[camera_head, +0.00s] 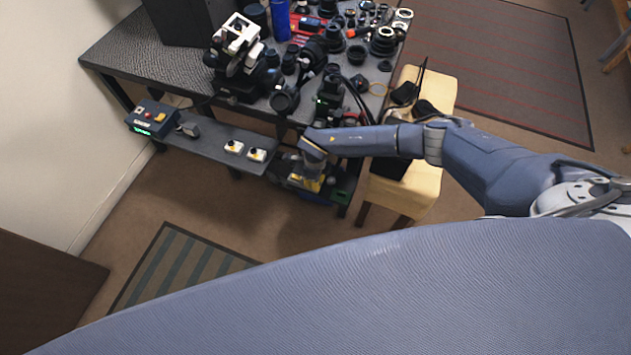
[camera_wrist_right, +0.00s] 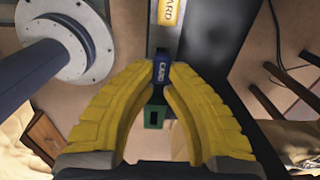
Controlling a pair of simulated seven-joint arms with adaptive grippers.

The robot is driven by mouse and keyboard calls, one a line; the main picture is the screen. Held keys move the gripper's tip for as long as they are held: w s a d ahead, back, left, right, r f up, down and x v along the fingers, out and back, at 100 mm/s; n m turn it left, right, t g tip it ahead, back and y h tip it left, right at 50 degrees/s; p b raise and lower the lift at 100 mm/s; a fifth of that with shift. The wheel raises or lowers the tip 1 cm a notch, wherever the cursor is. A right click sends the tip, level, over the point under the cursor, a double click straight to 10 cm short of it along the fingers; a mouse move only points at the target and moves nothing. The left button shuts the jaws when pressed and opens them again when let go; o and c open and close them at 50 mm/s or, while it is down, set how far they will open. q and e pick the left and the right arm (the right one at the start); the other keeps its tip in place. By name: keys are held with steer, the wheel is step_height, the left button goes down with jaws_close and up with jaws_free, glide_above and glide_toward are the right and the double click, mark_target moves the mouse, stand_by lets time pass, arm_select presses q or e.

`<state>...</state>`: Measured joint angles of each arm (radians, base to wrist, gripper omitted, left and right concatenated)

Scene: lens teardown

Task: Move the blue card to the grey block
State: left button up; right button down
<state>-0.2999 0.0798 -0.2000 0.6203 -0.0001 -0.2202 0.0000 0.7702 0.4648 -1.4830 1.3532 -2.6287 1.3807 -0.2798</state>
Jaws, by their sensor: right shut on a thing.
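In the head view the right gripper (camera_head: 308,182) is at the right end of the low shelf, and the card cannot be made out there. Beyond the fingertips in the wrist view is a grey piece (camera_wrist_right: 158,38) with a yellow "CARD" label; I cannot tell whether it is the grey block. A small grey item (camera_head: 188,129) sits on the shelf beside the console. My left gripper is not in view.
The low shelf (camera_head: 215,133) holds a dark console (camera_head: 150,119) with a green display and two small yellow-labelled units (camera_head: 234,147). The dark table (camera_head: 160,58) behind is crowded with lens parts.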

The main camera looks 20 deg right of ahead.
steer(key=shift+f, duration=0.3)
stand_by(0.4)
steer(key=c, duration=1.3)
jaws_free()
steer(key=shift+c, duration=0.2)
steer(key=shift+r, duration=0.1)
step_height(320, 180, up, 12)
